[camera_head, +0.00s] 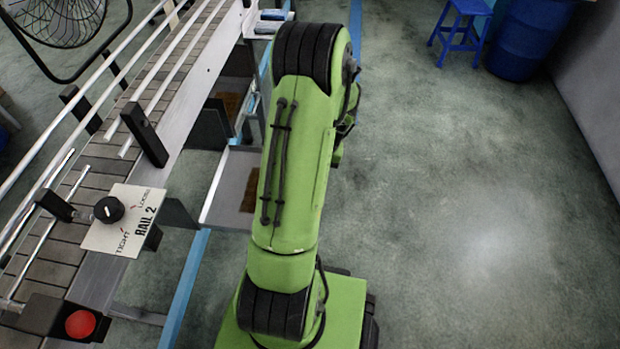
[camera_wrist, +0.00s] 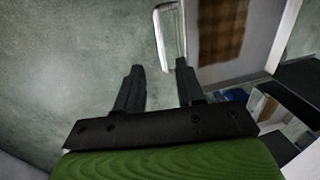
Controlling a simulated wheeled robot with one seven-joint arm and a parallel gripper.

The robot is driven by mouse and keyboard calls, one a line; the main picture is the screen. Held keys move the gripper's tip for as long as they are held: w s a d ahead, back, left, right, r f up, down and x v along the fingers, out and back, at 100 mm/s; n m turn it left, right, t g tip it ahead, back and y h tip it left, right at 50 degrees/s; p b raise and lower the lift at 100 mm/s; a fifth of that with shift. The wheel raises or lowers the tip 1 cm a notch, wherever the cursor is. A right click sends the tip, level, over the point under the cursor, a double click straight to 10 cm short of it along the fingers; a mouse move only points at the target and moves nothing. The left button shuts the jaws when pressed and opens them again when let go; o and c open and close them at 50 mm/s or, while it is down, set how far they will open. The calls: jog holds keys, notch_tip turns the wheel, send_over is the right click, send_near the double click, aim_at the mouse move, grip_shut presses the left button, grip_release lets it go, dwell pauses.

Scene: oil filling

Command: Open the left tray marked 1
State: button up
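In the wrist view my gripper (camera_wrist: 159,66) is open, with its two dark fingers spread apart. A pale metal tray handle (camera_wrist: 162,38) lies just ahead of the fingertips, its near end close to the right fingertip. I cannot tell whether they touch. The handle is at the edge of a grey tray (camera_wrist: 261,45) with a brown patch inside. In the head view a grey tray (camera_head: 221,190) with a brown patch shows beneath the conveyor, partly hidden by my green arm. My gripper is hidden there. No number 1 is readable on any tray.
The conveyor (camera_head: 90,190) with its rails and "RAIL 2" plate (camera_head: 125,220) runs along the left. A red button (camera_head: 80,323) is at its near end. Open floor lies to the right; a blue stool (camera_head: 462,30) and blue barrel (camera_head: 530,40) stand far back.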

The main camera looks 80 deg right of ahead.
jog(key=r, duration=0.2)
jog(key=s+r+p, duration=0.1)
jog(key=r, duration=0.2)
jog(key=shift+r, duration=0.35)
jog(key=w+a+r+n+h+p, duration=0.15)
jog(key=w+a+r+n, duration=0.25)
jog(key=w+a+r, duration=0.5)
jog(key=w+a+r+n+p, duration=0.35)
jog(key=w+a+r, duration=0.25)
jog(key=w+r, duration=0.45)
jog(key=s+a+r+n+t+p, duration=0.1)
jog(key=a+r+n, duration=0.2)
jog(key=a, duration=0.4)
jog(key=s+a+r+n+t+y+p, duration=0.1)
jog(key=s+a+r+n, duration=0.1)
jog(key=a, duration=0.5)
jog(key=s+a+r+n+t+p, duration=0.1)
jog(key=a+r+n, duration=0.3)
jog(key=a, duration=0.3)
jog(key=shift+p+v, duration=0.4)
jog(key=shift+v, duration=0.35)
